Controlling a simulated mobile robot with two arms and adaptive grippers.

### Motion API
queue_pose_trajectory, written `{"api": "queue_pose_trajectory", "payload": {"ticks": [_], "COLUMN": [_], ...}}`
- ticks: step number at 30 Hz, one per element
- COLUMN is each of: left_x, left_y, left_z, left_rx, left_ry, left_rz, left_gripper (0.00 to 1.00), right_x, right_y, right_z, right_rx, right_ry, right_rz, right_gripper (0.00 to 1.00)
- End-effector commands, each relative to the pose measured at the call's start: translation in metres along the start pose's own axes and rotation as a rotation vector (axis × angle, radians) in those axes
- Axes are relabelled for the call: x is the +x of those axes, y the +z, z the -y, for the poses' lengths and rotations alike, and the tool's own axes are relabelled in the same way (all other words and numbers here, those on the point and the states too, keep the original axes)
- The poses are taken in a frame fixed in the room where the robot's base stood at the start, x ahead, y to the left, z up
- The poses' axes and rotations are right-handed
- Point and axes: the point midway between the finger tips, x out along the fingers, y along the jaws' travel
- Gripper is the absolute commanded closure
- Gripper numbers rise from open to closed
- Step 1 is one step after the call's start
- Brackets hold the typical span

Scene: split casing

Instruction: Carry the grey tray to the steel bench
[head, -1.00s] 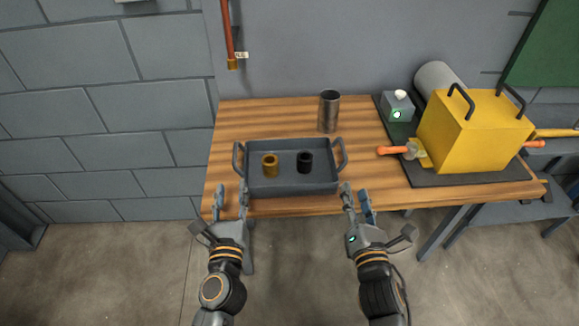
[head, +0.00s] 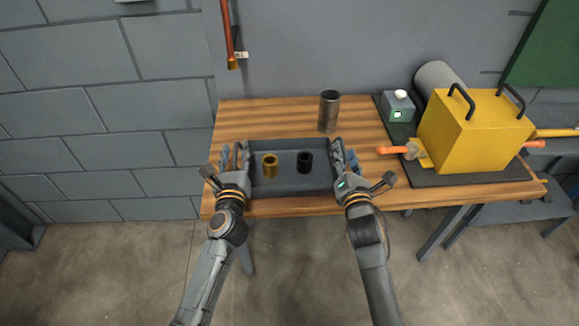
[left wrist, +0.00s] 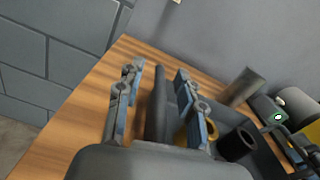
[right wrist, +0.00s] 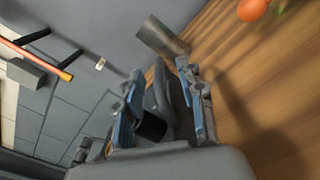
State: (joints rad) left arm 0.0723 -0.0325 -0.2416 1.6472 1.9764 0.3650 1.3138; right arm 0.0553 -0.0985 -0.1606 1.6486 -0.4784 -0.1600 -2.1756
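The grey tray (head: 290,188) sits on the wooden workbench, with a brass ring (head: 270,166) and a black ring (head: 305,161) inside. My left gripper (head: 234,154) is at its left end. In the left wrist view the fingers are spread, with the tray's left handle (left wrist: 160,108) between them and a gap visible. My right gripper (head: 346,156) is at the right end. In the right wrist view its open fingers stand either side of the right handle (right wrist: 160,88). I cannot make out a steel bench for certain.
A metal cylinder (head: 329,112) stands behind the tray. To the right, a yellow block (head: 473,143) with black handles and a small grey box (head: 397,106) stand on a dark mat (head: 440,178). The wooden top (head: 255,118) is clear behind the tray's left part.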

Motion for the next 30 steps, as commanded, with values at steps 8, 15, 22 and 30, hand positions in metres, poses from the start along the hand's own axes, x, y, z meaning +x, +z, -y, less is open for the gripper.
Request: {"api": "queue_pose_trajectory", "payload": {"ticks": [8,15,22,30], "left_x": [-0.0003,-0.0005,-0.0002,-0.0002], "left_y": [0.0,0.0,0.0019,0.0089], "left_z": [-0.0001,-0.0001,0.0004,0.0017], "left_rx": [0.0,0.0,-0.001,-0.001], "left_ry": [0.0,0.0,-0.001,-0.001], "left_rz": [0.0,0.0,0.003,0.003], "left_gripper": [0.83,1.0,1.0,1.0], "right_x": [-0.0002,-0.0004,0.0,0.0], "right_y": [0.0,-0.0001,0.0017,0.0077], "right_z": [-0.0001,0.0001,-0.0009,-0.0044], "right_rx": [0.001,0.001,0.001,0.001], "right_ry": [0.0,0.0,0.002,0.001], "right_rz": [0.0,0.0,0.003,0.003], "right_gripper": [0.82,1.0,1.0,1.0]}}
